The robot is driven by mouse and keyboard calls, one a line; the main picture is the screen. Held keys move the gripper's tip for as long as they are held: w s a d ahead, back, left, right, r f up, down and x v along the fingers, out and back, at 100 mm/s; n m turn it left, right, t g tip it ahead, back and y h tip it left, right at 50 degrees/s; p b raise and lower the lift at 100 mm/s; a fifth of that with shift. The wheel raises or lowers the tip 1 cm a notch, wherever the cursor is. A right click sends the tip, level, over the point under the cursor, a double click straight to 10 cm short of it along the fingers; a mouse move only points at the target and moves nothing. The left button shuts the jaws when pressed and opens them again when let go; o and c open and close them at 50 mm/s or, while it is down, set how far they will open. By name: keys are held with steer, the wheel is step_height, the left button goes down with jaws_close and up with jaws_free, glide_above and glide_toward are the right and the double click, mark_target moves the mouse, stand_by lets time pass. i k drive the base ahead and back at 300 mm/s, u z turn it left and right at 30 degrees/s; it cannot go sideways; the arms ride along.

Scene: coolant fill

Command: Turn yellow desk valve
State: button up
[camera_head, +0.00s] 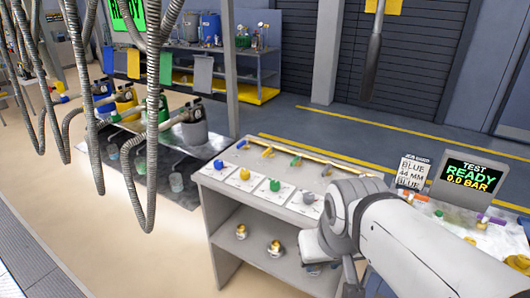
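A yellow valve knob (244,173) stands on a white card on the light desk (217,180), in a row between a blue knob (224,164) and a green knob (275,185). A grey knob (308,198) is at the right of the row. A second yellow piece (267,152) sits farther back on the desk. My white arm reaches in from the lower right and covers the desk's right part. My gripper's fingers do not show, and nothing is seen touching the yellow knob.
Grey hoses (150,120) hang at the left, in front of a rack with several nozzles. A screen (469,178) reads "TEST READY 0.0 BAR", beside a sign (411,172). Brass fittings (241,231) sit on the shelf below. The floor left of the desk is clear.

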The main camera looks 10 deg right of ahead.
mark_target(270, 150)
steer(key=k, duration=0.8)
steer(key=u, duration=0.75)
steer(key=i, duration=2.25)
steer(key=z, duration=0.85)
